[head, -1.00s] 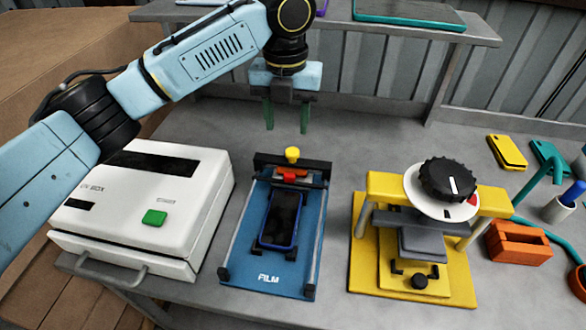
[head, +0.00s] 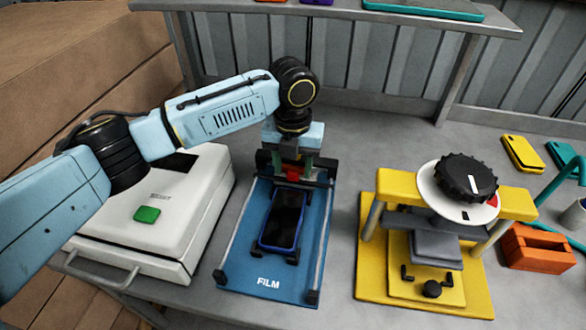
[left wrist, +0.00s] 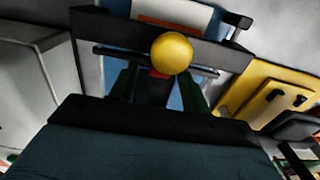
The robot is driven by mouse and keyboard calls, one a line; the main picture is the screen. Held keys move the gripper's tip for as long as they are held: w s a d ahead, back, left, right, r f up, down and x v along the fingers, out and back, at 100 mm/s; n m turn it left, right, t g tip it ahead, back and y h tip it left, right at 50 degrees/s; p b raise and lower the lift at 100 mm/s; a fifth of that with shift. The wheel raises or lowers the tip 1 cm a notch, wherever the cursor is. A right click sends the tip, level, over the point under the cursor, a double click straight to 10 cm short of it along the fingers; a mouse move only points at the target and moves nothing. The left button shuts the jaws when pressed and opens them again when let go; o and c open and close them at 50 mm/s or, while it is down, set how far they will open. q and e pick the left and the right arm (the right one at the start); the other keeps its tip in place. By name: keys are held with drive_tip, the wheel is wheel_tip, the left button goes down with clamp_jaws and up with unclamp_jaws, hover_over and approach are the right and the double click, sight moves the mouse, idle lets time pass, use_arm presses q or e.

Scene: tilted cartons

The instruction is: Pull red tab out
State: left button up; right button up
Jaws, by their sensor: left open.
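The red tab (head: 292,174) sits at the back end of the blue film fixture (head: 265,268), under its dark crossbar. My left gripper (head: 292,167) points down over this end, with its green fingers apart on either side of the tab. In the left wrist view a small red part (left wrist: 158,74) shows between the fingers, partly hidden by the round yellow knob (left wrist: 172,53). I cannot tell whether the fingers touch the tab. A dark-screened phone with a blue edge (head: 282,219) lies in the fixture in front of the tab. My right gripper is not in view.
A white box with a green button (head: 147,214) stands close on the left. A yellow press with a black dial (head: 467,179) stands on the right. A raised shelf (head: 330,15) runs along the back. Grey bench is bare between the fixture and the press.

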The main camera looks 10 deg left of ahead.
use_arm(q)
drive_tip(key=shift+f, duration=0.55)
clamp_jaws()
